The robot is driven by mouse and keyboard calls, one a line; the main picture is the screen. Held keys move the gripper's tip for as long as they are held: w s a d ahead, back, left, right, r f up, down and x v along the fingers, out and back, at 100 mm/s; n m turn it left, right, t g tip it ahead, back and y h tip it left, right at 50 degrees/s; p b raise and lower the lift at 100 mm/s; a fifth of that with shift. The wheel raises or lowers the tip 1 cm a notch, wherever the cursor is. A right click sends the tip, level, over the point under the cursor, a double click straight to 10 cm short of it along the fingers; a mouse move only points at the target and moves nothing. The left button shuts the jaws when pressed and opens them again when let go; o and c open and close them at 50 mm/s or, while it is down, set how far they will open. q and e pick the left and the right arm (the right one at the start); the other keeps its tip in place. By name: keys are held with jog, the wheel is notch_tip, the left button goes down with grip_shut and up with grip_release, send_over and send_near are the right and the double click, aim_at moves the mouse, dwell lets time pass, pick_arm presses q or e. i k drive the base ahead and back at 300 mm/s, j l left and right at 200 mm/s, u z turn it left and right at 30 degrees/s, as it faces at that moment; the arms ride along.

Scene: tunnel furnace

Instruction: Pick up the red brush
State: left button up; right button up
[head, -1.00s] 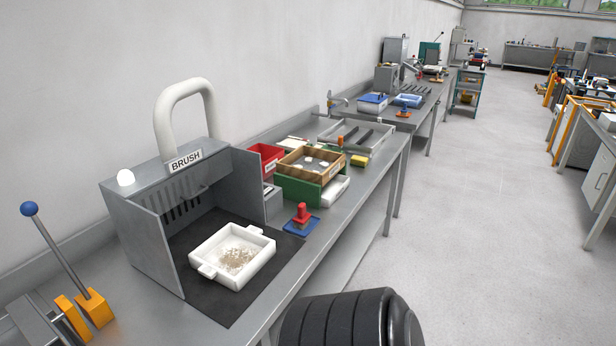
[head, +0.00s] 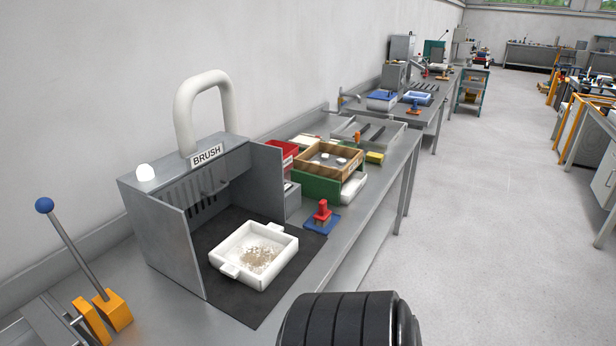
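The red brush (head: 322,208) stands upright on a small blue pad (head: 313,226) on the metal bench. It has a red knob-like top and a darker lower part. It is right of the grey hood box and beyond the white tray. Neither gripper shows in the head view. A black ribbed part of mine fills the bottom middle, in front of the bench edge, apart from the brush.
A white tray (head: 229,240) with sandy debris sits on a black mat (head: 237,308) before the grey hood (head: 145,232) labelled BRUSH. Behind the brush are a green box (head: 318,187), a wooden tray (head: 345,170) and a red bin (head: 283,147).

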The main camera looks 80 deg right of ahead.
aim_at(322, 217)
jog(key=i+z, duration=0.1)
jog(key=z, duration=0.85)
jog(key=i+j+z, duration=0.1)
jog(key=z, duration=0.4)
